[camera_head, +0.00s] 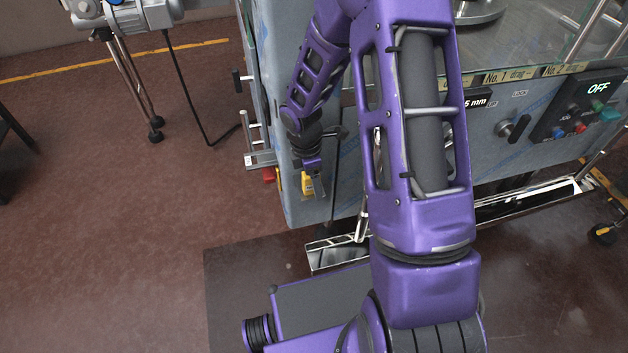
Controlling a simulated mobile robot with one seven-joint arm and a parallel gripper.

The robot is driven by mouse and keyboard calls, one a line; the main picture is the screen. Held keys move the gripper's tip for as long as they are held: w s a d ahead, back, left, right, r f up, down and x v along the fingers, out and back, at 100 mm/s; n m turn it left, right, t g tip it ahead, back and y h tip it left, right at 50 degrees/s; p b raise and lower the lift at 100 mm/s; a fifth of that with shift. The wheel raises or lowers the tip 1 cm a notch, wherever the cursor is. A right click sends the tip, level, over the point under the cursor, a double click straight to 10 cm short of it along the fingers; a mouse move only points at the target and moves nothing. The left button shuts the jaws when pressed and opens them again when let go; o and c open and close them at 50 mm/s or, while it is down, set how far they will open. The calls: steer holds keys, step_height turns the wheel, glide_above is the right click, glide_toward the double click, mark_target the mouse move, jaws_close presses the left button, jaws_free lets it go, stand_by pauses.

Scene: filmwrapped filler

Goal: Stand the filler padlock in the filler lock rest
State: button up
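A small yellow padlock (307,184) shows at the left side of the machine, low against its film-covered panel. My purple gripper (313,178) points down right at it, and part of the padlock is hidden by a finger. The fingers are small here, and I cannot tell whether they grip the padlock or only stand around it. A metal bracket (260,159) juts from the machine's left edge, with a small red piece (269,175) just below it. I cannot tell for sure whether this bracket is the lock rest.
The filler machine (400,200) fills the right half, with a control panel (580,110) reading OFF. A wheeled stand (130,80) with a black cable is at upper left. A shiny metal rail (335,250) runs along the machine's base. The brown floor (120,220) at left is clear.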

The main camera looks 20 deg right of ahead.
step_height(320, 180, up, 17)
steer(key=a+p, duration=0.2)
steer(key=p, duration=0.1)
steer(key=shift+r+p, duration=0.15)
steer(key=shift+p, duration=0.25)
stand_by(0.3)
